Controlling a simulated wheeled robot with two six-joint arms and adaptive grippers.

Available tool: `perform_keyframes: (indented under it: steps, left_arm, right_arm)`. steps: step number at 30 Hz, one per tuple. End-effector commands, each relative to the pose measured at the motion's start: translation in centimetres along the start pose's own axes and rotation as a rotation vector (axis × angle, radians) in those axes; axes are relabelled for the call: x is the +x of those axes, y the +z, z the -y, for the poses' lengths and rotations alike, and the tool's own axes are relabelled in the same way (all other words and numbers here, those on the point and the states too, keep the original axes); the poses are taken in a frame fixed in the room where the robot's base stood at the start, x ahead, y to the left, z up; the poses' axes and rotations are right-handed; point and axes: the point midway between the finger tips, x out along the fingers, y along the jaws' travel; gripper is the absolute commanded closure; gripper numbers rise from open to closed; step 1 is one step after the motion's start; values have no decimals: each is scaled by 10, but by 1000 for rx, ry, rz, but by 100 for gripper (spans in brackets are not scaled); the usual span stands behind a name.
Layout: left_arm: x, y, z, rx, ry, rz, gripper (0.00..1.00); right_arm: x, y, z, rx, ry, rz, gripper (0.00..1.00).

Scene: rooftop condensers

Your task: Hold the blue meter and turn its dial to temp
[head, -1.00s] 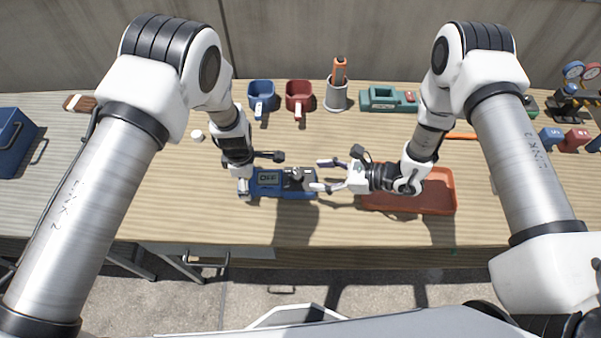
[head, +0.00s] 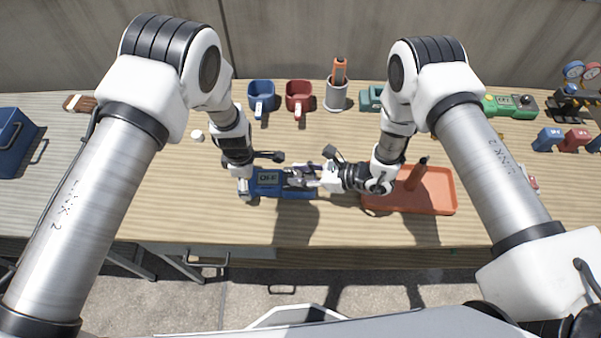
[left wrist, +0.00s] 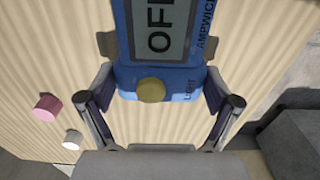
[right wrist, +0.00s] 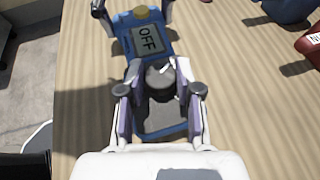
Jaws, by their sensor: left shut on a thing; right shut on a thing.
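The blue meter (head: 268,190) lies flat on the table, its display reading OFF. My left gripper (head: 254,175) is shut on the display end of the meter; in the left wrist view its fingers (left wrist: 160,92) sit on both sides of the blue body (left wrist: 185,80), near a yellow button (left wrist: 151,90). My right gripper (head: 303,176) is over the other end, shut on the dark dial (right wrist: 160,79). In the right wrist view its fingers (right wrist: 160,72) flank the dial, which has a white pointer mark. The lettering around the dial cannot be read.
An orange tray (head: 440,205) with an upright orange-handled tool is right of the meter, under my right forearm. Blue (head: 261,92) and red (head: 299,92) mugs and a grey cup (head: 336,98) stand behind. The table front edge is close.

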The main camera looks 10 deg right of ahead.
Motion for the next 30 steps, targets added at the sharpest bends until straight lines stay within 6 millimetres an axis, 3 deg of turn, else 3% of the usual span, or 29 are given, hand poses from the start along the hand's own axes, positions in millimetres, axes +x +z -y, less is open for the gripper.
perform_keyframes:
  steps: [8,30]
  left_arm:
    - [0,0,0,2,-1,0,68]
    - [0,1,1,4,-1,0,68]
  right_arm:
    - [2,1,-2,31,-67,3,100]
    - [3,1,-6,189,-456,2,100]
